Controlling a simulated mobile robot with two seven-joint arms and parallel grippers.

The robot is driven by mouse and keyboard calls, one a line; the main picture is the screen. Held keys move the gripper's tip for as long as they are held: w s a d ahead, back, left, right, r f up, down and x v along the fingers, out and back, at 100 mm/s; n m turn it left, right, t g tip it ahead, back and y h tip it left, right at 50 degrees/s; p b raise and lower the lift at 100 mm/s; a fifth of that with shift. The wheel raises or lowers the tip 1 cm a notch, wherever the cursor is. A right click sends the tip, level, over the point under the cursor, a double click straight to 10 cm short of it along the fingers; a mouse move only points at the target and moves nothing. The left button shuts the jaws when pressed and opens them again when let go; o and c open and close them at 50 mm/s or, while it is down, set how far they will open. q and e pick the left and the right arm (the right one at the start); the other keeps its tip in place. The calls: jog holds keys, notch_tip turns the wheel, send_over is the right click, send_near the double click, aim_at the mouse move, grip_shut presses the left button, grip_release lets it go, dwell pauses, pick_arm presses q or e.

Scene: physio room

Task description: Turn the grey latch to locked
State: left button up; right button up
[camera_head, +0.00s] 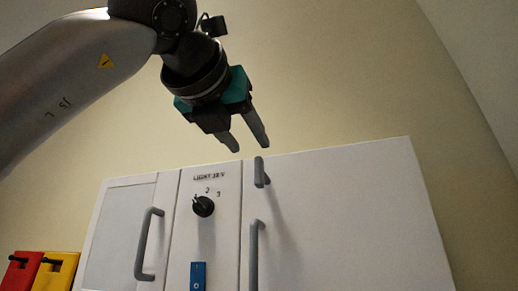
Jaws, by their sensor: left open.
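The grey latch (260,172) is a short bar at the upper left corner of the right-hand white cabinet door. It stands roughly upright in the picture. My left gripper (250,147) is open and empty, with its two grey fingers pointing down just above the latch in the picture. I see a gap between the fingers and cannot tell how far they are from the door. No lock marking is readable beside the latch. My right gripper is not in view.
The white cabinet (350,215) has a long grey handle (254,258) below the latch and another grey handle (148,245) on the left door. Between them are a black knob (203,207) and a blue switch (198,276). Red (20,272) and yellow (55,273) objects stand at lower left.

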aim_at(258, 157)
pick_arm(q)
jog(key=p+x, duration=0.2)
jog(key=x, duration=0.5)
jog(key=shift+f, duration=0.1)
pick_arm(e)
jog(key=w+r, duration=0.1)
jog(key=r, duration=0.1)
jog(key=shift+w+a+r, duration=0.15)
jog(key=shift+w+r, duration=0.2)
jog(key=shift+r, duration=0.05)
pick_arm(q)
grip_shut()
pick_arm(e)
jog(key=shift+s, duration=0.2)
